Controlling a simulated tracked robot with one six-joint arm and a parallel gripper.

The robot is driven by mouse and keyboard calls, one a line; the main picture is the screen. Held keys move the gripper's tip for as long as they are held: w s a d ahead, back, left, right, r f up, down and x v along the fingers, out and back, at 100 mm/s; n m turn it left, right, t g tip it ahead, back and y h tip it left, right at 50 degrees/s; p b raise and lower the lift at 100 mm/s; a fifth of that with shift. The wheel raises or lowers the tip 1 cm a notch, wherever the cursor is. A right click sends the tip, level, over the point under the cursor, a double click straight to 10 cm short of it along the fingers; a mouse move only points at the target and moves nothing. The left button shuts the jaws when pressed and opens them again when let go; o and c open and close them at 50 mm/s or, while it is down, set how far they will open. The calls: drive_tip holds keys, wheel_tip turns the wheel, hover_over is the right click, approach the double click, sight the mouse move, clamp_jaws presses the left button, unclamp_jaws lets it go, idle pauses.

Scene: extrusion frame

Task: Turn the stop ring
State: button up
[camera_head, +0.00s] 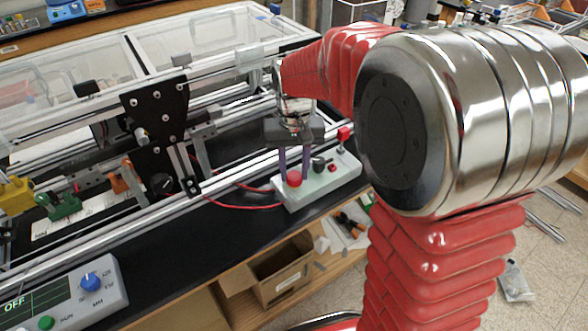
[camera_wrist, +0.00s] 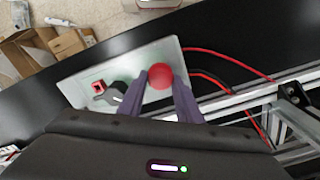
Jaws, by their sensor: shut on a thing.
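The stop ring appears to be the round red knob (camera_head: 294,178) on the near left part of a pale control box (camera_head: 318,193). In the wrist view the red knob (camera_wrist: 160,76) sits between the tips of my two purple fingers. My gripper (camera_head: 295,174) points down at the box and is shut on the red knob, one finger on each side. It also shows in the wrist view (camera_wrist: 159,82). The fingers partly hide the knob's sides, so its turn angle cannot be told.
A black selector knob (camera_head: 320,163) and a small red switch (camera_head: 333,168) sit close by on the same box. A red cable (camera_head: 245,205) runs left from it. The aluminium extrusion frame (camera_head: 160,212) stands beside it. An open cardboard box (camera_head: 283,272) lies below.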

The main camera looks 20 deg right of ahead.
sight(294, 173)
drive_tip(key=shift+m, duration=0.8)
drive_tip(key=o, duration=1)
drive_tip(key=shift+o, duration=0.2)
wheel_tip(294, 173, up, 14)
drive_tip(key=shift+f, duration=0.15)
